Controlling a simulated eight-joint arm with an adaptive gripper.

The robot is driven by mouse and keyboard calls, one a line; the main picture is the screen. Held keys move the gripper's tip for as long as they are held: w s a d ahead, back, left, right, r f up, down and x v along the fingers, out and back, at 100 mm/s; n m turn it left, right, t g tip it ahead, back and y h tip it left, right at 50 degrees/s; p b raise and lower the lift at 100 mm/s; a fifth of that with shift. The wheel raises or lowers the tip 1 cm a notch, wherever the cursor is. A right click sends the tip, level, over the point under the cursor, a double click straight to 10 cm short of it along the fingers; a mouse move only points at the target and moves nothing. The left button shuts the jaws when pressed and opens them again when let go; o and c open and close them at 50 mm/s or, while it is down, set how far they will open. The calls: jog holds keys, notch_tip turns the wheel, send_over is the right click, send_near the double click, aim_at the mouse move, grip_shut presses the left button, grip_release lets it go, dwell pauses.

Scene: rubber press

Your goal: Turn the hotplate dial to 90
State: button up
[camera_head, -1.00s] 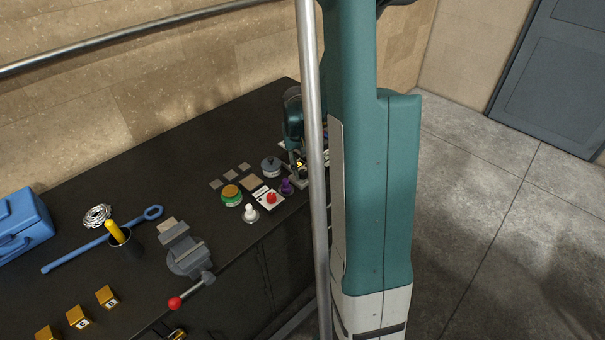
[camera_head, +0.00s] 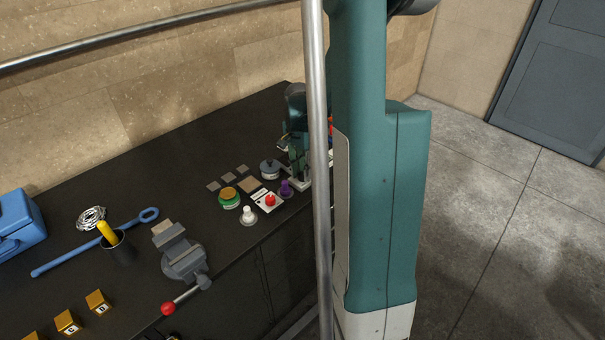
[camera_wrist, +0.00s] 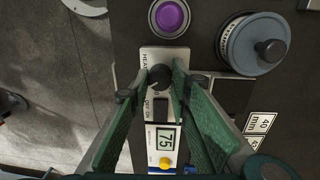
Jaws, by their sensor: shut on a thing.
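In the wrist view, the hotplate's white control panel (camera_wrist: 150,54) is marked HEAT and ON/OFF. Its dark round dial (camera_wrist: 160,76) sits between the fingertips of my gripper (camera_wrist: 163,78). My gripper is shut on the dial, one finger on each side.
In the wrist view, a purple button (camera_wrist: 170,16) and a blue-grey round container with a black knob (camera_wrist: 254,44) stand close to my fingers. In the head view, the dark bench also holds a vise (camera_head: 182,262), a red button (camera_head: 270,200) and a white knob (camera_head: 248,215).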

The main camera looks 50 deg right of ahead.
aim_at(301, 173)
jog(key=shift+m, duration=1.3)
jog(key=o, duration=0.9)
jog(key=shift+w+d+r, duration=0.1)
jog(key=shift+w+r, duration=0.05)
jog(key=shift+r, duration=2.85)
jog(key=shift+w+r, duration=0.15)
jog(key=shift+r, duration=2.85)
